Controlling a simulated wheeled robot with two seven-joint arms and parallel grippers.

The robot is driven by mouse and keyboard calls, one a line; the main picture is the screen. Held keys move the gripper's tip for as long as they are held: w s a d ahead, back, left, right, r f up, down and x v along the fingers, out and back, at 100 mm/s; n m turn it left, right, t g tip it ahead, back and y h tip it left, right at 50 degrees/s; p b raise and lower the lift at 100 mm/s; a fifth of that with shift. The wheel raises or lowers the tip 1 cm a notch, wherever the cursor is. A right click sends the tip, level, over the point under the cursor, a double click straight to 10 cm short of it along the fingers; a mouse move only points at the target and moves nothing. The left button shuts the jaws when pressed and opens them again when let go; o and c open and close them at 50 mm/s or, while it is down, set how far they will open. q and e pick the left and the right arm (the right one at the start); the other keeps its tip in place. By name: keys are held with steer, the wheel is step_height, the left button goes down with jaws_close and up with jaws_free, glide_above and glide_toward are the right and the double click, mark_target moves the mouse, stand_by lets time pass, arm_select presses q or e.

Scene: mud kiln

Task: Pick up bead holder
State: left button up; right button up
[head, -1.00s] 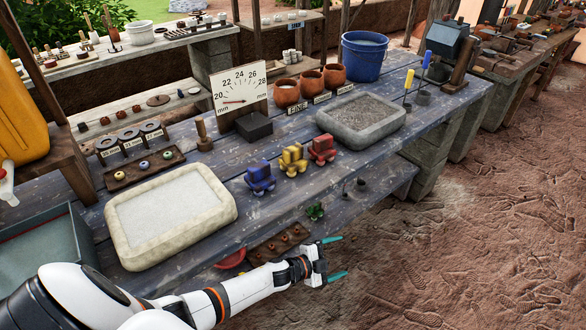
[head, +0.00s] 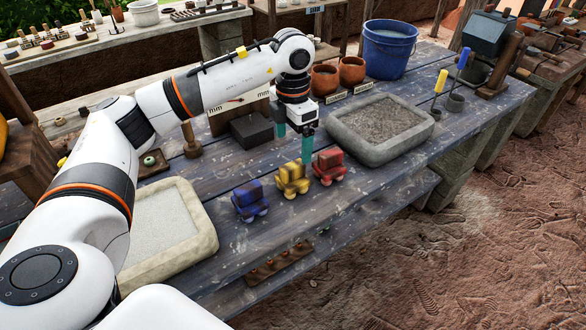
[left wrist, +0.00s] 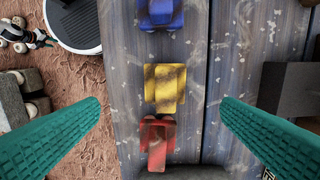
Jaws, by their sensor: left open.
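Three blocky holders stand in a row on the blue-grey wooden table (head: 300,225): a blue one (head: 249,201), a yellow one (head: 292,180) with dark patches, and a red one (head: 328,167). I cannot tell which is called the bead holder. A brown strip with small round pieces (head: 280,263) lies lower, by the table's front edge. My left gripper (head: 293,141), with teal fingers, is open and empty above and behind the yellow holder. In the left wrist view the yellow holder (left wrist: 164,84) lies between the spread fingers, with the blue (left wrist: 161,12) and red (left wrist: 157,140) beside it.
A stone tray of grey grit (head: 380,148) stands right of the gripper, a pale tray (head: 205,240) to the left. A dark block (head: 251,130), clay pots (head: 352,70) and a blue bucket (head: 389,48) stand behind. The tabletop in front of the holders is clear.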

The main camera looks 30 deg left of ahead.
mark_target(292, 164)
arm_select(q)
steer(key=f, duration=0.5)
steer(key=shift+s+p, duration=0.2)
steer(key=shift+p, duration=0.1)
steer(key=shift+f, duration=0.45)
steer(key=shift+w+a+f, duration=0.1)
steer(key=shift+w+f, duration=0.05)
steer(key=shift+f, duration=0.45)
steer(key=f, duration=0.2)
steer(key=f+p, duration=0.1)
steer(key=shift+w+a+f, duration=0.2)
steer(key=shift+w+f, duration=0.1)
steer(key=shift+f, duration=0.4)
arm_select(e)
steer(key=shift+s+d+r, duration=0.15)
steer(key=shift+s+r, duration=0.2)
steer(key=shift+s, duration=0.25)
steer(key=shift+s+d+r, duration=0.15)
steer(key=shift+s+r, duration=0.2)
steer(key=shift+s, duration=0.2)
arm_select(q)
steer(key=c, duration=1.2)
arm_select(e)
steer(key=shift+s+d, duration=0.15)
steer(key=shift+d, duration=0.2)
